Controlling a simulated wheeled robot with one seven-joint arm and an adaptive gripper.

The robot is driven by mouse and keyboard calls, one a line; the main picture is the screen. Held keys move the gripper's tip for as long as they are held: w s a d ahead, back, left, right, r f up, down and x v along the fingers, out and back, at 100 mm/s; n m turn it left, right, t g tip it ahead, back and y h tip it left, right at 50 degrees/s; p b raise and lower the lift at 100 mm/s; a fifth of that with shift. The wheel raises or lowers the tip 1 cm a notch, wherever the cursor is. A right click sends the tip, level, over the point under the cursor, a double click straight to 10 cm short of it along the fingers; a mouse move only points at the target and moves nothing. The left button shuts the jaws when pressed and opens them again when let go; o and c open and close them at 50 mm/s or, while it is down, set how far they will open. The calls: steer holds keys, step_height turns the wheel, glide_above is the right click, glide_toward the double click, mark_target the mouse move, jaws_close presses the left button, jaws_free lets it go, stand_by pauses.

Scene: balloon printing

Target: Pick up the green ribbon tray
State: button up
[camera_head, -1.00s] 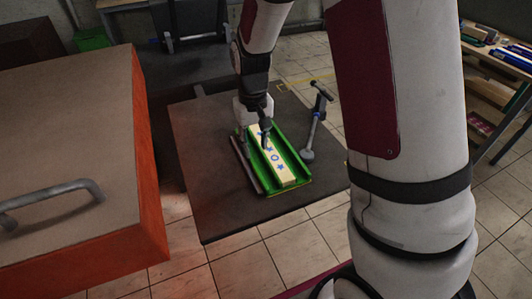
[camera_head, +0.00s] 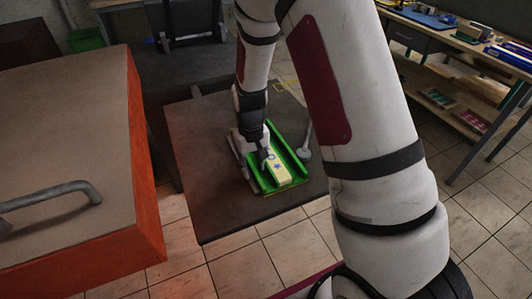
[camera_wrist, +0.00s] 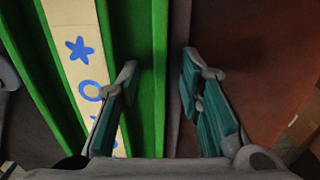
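The green ribbon tray (camera_head: 296,165) is a long channel lying on the dark table. A cream ribbon strip with blue shapes (camera_head: 277,167) lies in it. My gripper (camera_head: 264,161) is low over the tray's left side and hides part of it. In the wrist view the tray (camera_wrist: 150,30) runs up the picture, with the strip (camera_wrist: 75,22) at left. My gripper (camera_wrist: 159,62) is open there. Its left finger is over the tray's channel, and its right finger is beyond the tray's right edge. The tray's side wall shows between them. I cannot tell whether either finger touches.
A thin grey rod (camera_head: 240,160) lies along the tray's left side. A grey tool (camera_head: 304,152) stands close to its right, partly hidden by my arm. The dark table (camera_head: 215,215) is bare in front. An orange-sided cabinet (camera_head: 147,170) is at left; shelves (camera_head: 450,85) are at right.

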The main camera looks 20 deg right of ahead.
steer(key=shift+c, duration=0.5)
jaws_close()
steer(key=shift+r, duration=0.15)
